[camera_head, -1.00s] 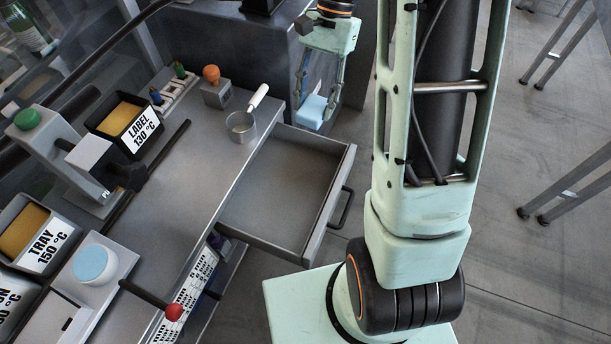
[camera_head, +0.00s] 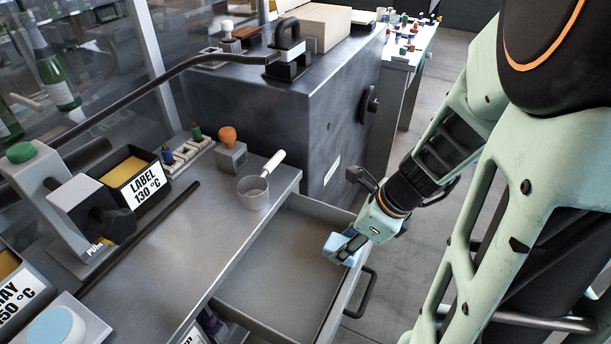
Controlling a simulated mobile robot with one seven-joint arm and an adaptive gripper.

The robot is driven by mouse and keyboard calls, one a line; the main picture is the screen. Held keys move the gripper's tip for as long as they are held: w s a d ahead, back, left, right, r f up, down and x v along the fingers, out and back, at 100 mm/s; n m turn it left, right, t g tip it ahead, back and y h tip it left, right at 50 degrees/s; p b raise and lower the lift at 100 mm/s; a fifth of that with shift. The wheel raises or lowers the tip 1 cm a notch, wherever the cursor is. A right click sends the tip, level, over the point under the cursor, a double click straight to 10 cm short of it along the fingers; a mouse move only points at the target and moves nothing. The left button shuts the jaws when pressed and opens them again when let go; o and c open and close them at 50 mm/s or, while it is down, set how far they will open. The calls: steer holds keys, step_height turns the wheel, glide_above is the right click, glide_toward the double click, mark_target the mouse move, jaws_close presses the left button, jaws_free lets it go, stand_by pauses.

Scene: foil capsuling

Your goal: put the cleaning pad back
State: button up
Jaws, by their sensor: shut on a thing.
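A light blue cleaning pad (camera_head: 340,246) is between the fingers of my gripper (camera_head: 348,247), which is shut on it. My gripper holds the pad over the right rim of the open drawer (camera_head: 270,285), near its far right corner. The fingers partly hide the pad. I cannot tell whether the pad touches the drawer rim. The visible drawer floor is bare. Another round light blue pad (camera_head: 56,328) sits on a grey block at the lower left.
A saucepan (camera_head: 253,192) with a white handle stands on the worktop near the drawer. The drawer's handle (camera_head: 361,292) sticks out to the right. A large dark cabinet (camera_head: 290,110) stands behind. Label and tray boxes line the left.

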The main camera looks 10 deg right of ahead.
steer(key=w+f, duration=0.2)
steer(key=w, duration=0.1)
steer(key=w+a+f+b, duration=0.1)
steer(key=w+f, duration=0.2)
steer(key=w+f+b, duration=0.1)
steer(key=w+f, duration=0.2)
steer(key=w, duration=0.1)
steer(key=shift+a+f, duration=0.1)
steer(key=shift+a, duration=0.3)
steer(key=shift+w+f, duration=0.25)
steer(key=shift+f+b, duration=0.8)
steer(key=shift+f, duration=0.6)
steer(key=shift+f, duration=0.1)
steer(key=shift+f, duration=0.15)
steer(key=o, duration=1.2)
